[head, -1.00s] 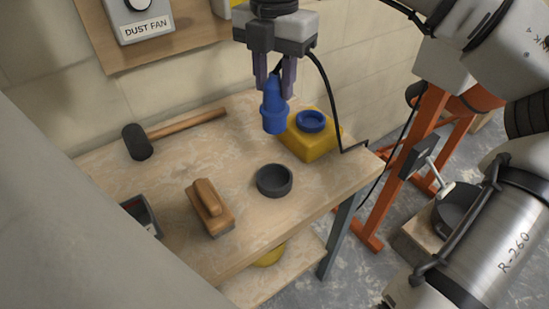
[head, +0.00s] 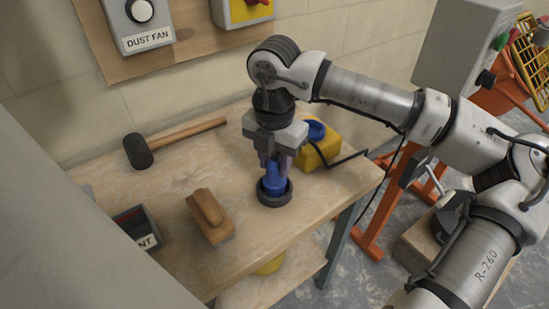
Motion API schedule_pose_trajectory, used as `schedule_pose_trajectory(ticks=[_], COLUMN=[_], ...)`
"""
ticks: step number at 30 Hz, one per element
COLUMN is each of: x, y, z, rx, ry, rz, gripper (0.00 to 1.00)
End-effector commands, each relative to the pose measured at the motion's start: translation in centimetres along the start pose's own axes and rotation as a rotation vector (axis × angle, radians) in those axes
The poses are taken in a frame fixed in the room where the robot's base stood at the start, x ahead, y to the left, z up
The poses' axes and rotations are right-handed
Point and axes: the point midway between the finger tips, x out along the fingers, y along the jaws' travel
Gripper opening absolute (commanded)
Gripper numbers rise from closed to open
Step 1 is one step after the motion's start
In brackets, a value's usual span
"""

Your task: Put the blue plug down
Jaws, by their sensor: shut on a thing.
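The blue plug (head: 275,181) is upright, its lower end within the rim of a round dark cup (head: 273,202) on the wooden bench. My gripper (head: 275,170) is shut on the plug's upper part, pointing straight down. The plug's bottom is hidden by the cup's wall, so I cannot tell whether it touches the cup's floor. A yellow block with a blue round socket (head: 318,153) stands just behind and to the right of the gripper, partly hidden by it.
A wooden float (head: 210,215) lies left of the cup. A black cable (head: 345,160) runs from the yellow block over the bench's right edge.

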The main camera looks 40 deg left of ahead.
Motion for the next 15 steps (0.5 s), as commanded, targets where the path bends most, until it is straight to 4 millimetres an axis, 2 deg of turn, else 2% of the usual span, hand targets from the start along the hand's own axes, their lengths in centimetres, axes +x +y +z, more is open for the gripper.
schedule_pose_trajectory(ticks=[9,10,15], x=[0.38,0.34,0.22], y=[0.01,0.01,0.01], z=[0.04,0.04,0.03], rx=[0.001,0.001,0.001], ry=[-0.001,-0.001,0.000], rz=[0.000,0.000,0.000], gripper=[0.00,0.34,0.55])
